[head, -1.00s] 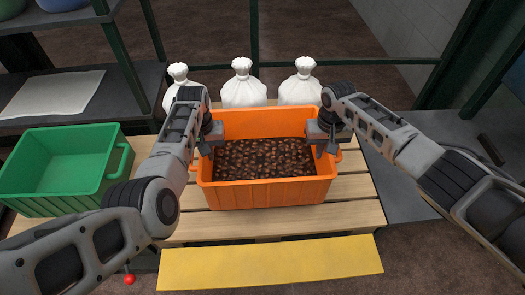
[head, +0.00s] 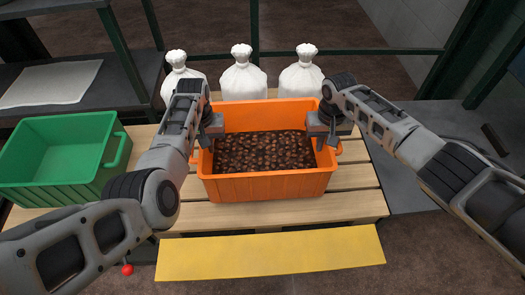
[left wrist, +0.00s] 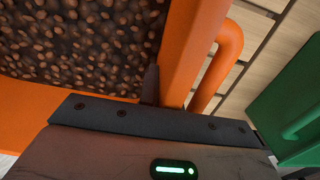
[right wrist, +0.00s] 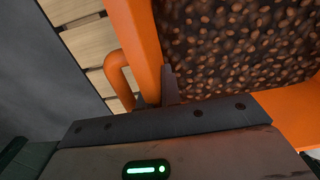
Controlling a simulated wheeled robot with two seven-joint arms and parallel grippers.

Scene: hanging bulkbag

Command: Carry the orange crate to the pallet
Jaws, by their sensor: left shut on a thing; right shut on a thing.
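The orange crate (head: 268,187) is full of small brown lumps and looks level in the head view. It is over the middle of the slatted wooden pallet (head: 355,205); I cannot tell whether its base touches the slats. My left gripper (head: 207,140) is shut on the crate's left wall, beside its handle. My right gripper (head: 328,137) is shut on the right wall. Each wrist view shows a finger inside the wall, with the crate's wall and looped handle in the left wrist view (left wrist: 196,45) and the right wrist view (right wrist: 137,40). The outer fingers are mostly hidden.
Three white tied sacks (head: 242,75) stand behind the crate. A green crate (head: 60,175) is close on the left. A yellow strip (head: 270,255) lies in front of the pallet. Dark frame posts (head: 255,25) rise behind. Bare slats show right of the orange crate.

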